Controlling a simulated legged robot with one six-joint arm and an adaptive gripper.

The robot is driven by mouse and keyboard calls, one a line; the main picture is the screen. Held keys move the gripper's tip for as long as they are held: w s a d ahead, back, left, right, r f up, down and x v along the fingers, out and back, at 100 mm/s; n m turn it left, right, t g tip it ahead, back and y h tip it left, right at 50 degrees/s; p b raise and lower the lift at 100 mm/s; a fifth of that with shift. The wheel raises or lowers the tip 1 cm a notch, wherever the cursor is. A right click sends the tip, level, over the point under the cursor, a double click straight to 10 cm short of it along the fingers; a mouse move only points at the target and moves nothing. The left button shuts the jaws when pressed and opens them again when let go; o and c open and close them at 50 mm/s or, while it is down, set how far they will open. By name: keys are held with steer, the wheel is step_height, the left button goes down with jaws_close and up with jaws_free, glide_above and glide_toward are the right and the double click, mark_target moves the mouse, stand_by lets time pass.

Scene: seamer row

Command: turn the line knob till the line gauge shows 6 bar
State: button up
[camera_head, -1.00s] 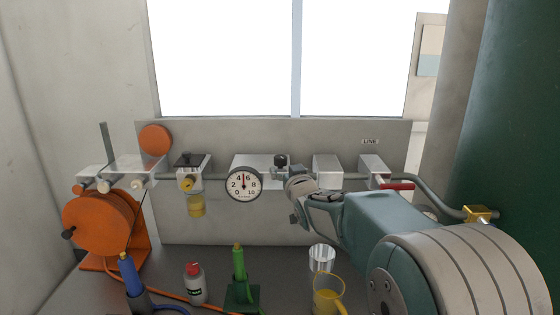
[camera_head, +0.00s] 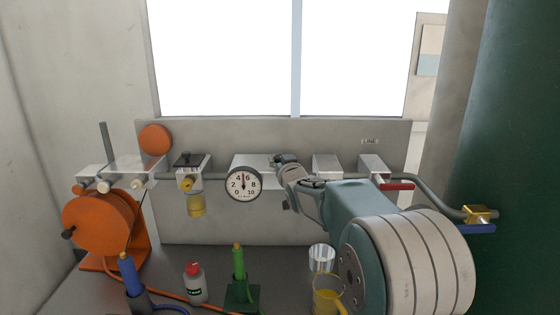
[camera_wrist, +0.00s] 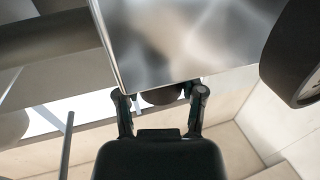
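The line gauge (camera_head: 243,184) is a round white dial on the pipe row, marked 0 to 10. Its needle points nearly straight up, between 4 and 6. The line knob (camera_head: 283,159) is a small dark knob on the regulator just right of the gauge, partly covered by my gripper (camera_head: 285,160). In the wrist view, my gripper (camera_wrist: 160,97) has its two dark fingers spread, with the dark rounded knob (camera_wrist: 162,96) between them, partly hidden by a shiny metal block. I see no clear contact on the knob.
The shiny block (camera_wrist: 180,40) and the dark gauge rim (camera_wrist: 290,55) are close to my gripper in the wrist view. A red-handled valve (camera_head: 397,186) is to the right.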

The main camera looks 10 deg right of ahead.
steer(key=shift+m+h, duration=0.6)
steer(key=shift+h, duration=0.4)
steer(key=shift+a+m+h, duration=0.1)
steer(key=shift+m+h, duration=0.5)
steer(key=shift+h, duration=0.3)
steer(key=shift+m+g+h, duration=0.5)
steer(key=shift+m+h, duration=0.7)
steer(key=shift+h, duration=0.6)
steer(key=shift+m+g+h, duration=0.3)
steer(key=shift+m+h, duration=0.3)
steer(key=shift+h, duration=0.3)
steer(key=o, duration=1.2)
steer(key=shift+c, duration=0.2)
steer(key=v, duration=1.2)
